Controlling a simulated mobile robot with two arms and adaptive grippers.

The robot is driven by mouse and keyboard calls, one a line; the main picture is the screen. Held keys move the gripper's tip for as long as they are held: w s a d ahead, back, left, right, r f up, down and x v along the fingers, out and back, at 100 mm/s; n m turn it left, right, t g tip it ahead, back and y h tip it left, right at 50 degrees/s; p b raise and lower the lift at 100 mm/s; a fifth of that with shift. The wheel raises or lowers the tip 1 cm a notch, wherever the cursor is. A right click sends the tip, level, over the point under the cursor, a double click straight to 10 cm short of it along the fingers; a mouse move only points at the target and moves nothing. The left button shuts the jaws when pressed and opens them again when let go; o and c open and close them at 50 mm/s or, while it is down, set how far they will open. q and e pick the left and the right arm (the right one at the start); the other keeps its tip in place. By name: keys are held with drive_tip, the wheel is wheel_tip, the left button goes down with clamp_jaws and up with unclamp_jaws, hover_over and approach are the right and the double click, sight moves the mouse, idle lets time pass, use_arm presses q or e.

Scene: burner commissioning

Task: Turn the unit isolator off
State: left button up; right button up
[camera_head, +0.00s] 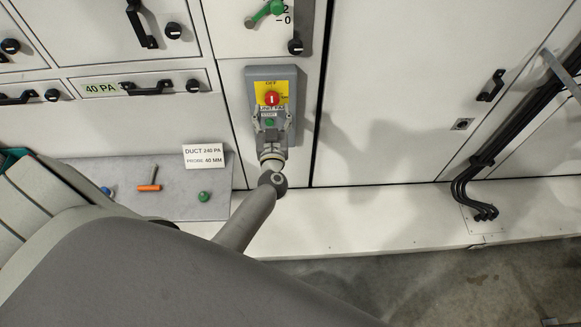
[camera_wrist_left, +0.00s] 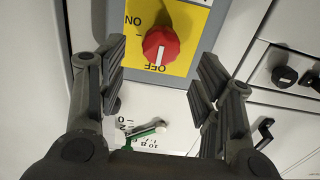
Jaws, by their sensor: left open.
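The unit isolator is a red rotary knob (camera_head: 271,99) on a yellow plate (camera_head: 259,87) marked OFF, fixed to a grey box (camera_head: 270,71) on the white cabinet front. In the left wrist view the knob (camera_wrist_left: 160,44) carries a white mark on the side facing OFF; ON stands to its left. My left gripper (camera_head: 271,114) is over the lower part of the box, fingers towards the knob. It is open and empty, with its two fingers apart and the knob showing in the gap in the wrist view. My right gripper is not in view.
A green lever (camera_head: 265,12) is above the box. A grey ledge (camera_head: 130,173) at left holds an orange-handled tool (camera_head: 149,187) and a green knob (camera_head: 204,196). Black cables (camera_head: 505,130) run at right.

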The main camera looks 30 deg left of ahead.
use_arm(q)
drive_tip(key=v, duration=0.6)
drive_tip(key=s+d+f+m+g+h, duration=0.2)
drive_tip(key=s+d+f+m+h, duration=0.1)
drive_tip(key=f, duration=1)
drive_tip(key=s+d+f+m+g+h+b, duration=0.1)
drive_tip(key=s+d+f+h, duration=0.5)
drive_tip(key=f, duration=0.8)
drive_tip(key=shift+s+d+f+m+g, duration=0.2)
drive_tip(key=shift+s+d+m+g, duration=0.3)
drive_tip(key=shift+d+m, duration=0.75)
drive_tip(key=shift+a, duration=0.15)
